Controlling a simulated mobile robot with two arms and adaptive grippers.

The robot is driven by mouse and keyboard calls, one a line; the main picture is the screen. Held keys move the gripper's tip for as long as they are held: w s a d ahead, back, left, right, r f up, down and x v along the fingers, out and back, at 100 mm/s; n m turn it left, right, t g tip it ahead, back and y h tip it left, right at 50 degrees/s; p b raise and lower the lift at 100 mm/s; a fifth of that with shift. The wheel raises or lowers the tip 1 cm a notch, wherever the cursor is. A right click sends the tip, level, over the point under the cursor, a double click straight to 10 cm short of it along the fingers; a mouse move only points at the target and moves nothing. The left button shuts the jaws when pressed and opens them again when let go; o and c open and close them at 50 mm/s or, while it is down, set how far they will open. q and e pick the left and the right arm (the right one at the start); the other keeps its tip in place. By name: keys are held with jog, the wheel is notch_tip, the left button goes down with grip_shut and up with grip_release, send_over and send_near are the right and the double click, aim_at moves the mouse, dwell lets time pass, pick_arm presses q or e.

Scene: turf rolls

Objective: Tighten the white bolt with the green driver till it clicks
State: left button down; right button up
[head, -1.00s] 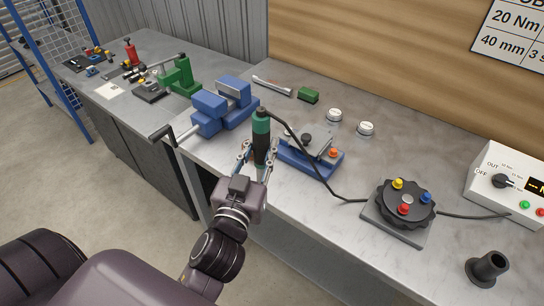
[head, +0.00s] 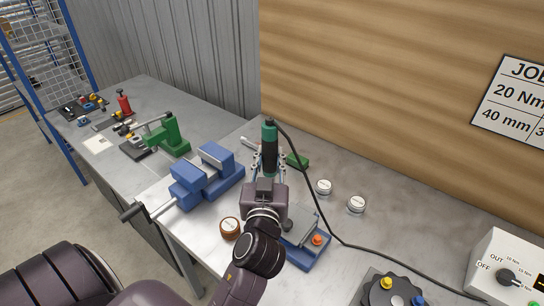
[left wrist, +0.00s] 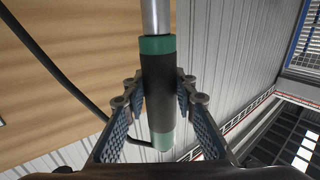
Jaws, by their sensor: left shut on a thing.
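The green driver (head: 269,148), green and black with a black cord from its top, stands about upright in my left gripper (head: 269,162). The gripper is shut on it, above the bench. In the left wrist view the driver (left wrist: 158,90) lies between the two blue-padded fingers (left wrist: 158,98), its metal shaft running out at the top edge. The round black turntable (head: 385,290) is cut off by the bottom edge and shows a yellow bolt (head: 386,283) and a blue bolt (head: 418,300). I cannot make out a white bolt. My right gripper is out of view.
A blue vise (head: 207,178) stands left of the gripper. A blue fixture (head: 308,254) with an orange knob, partly behind my arm, and a round brown-rimmed piece (head: 229,228) are nearer. Two white-topped round pieces (head: 324,187) (head: 357,204) lie right. A controller box (head: 505,262) is at far right.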

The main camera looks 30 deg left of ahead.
aim_at(271, 173)
pick_arm(q)
jog(key=shift+f, duration=0.4)
jog(key=shift+w+f+b, duration=0.15)
jog(key=shift+f+b, duration=0.2)
jog(key=shift+b, duration=0.15)
jog(key=shift+w+f+b, duration=0.1)
jog(key=shift+f+b, duration=0.45)
jog(key=shift+f, duration=0.2)
jog(key=shift+f+b, duration=0.55)
jog(key=shift+f, duration=0.05)
jog(key=shift+f+b, duration=0.8)
jog(key=shift+b, duration=0.05)
jog(key=shift+f, duration=0.1)
